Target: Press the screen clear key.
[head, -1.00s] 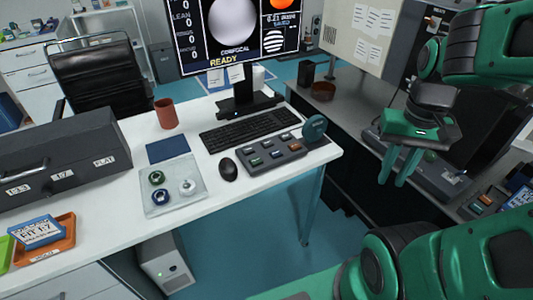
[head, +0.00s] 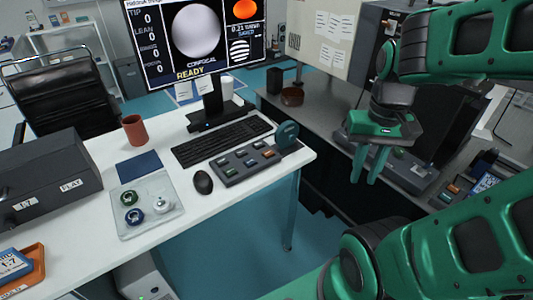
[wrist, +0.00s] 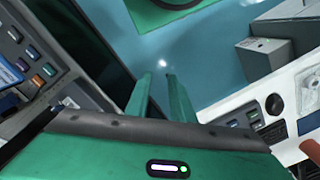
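A grey key pad (head: 230,175) with several coloured keys lies on the white desk, right of the mouse; its key labels are too small to read. A second key panel (head: 459,187) with coloured keys is on the grey bench at right, and a panel of keys (wrist: 30,55) shows at the left of the wrist view. I cannot tell which key is screen clear. My gripper (head: 367,172) hangs pointing down, right of the desk and apart from both panels. Its two green fingers (wrist: 160,85) are apart with nothing between them.
A monitor (head: 197,40) reading READY stands behind a keyboard (head: 222,141). A mouse (head: 203,182), a clear tray (head: 146,215) with small round parts, a red cup (head: 134,130) and a dark case (head: 45,178) are also on the desk. Blue floor lies between desk and bench.

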